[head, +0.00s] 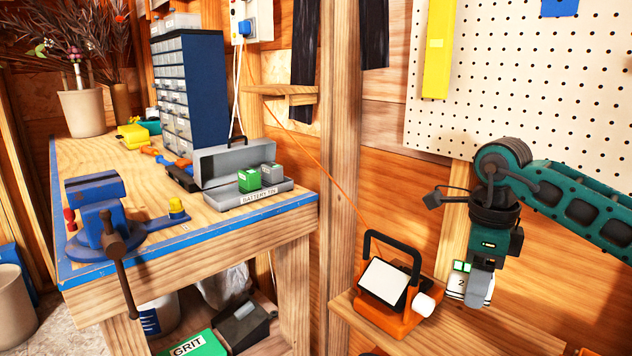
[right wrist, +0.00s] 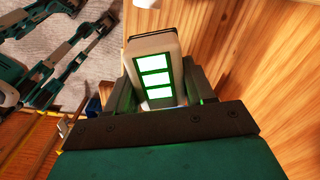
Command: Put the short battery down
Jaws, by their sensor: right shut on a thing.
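My right gripper (head: 480,284) points down at the right of the head view and is shut on a battery (head: 472,289). The battery is pale, with a "2" on its label and green lit bars at its top. In the right wrist view the battery (right wrist: 155,71) sits between the fingers, three bright bars facing the camera. It is over or beside the low wooden shelf (head: 455,332); I cannot tell if it touches. An open grey tin (head: 272,194) with a label starting "BATTERY" stands on the bench, holding a green block (head: 249,180) and a grey one (head: 268,174).
An orange work light (head: 396,318) with a black handle stands on the low shelf, left of my right gripper. The blue-edged bench (head: 230,228) carries a blue vise (head: 97,205) and a drawer cabinet (head: 195,90). A pegboard (head: 520,80) hangs behind my right arm.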

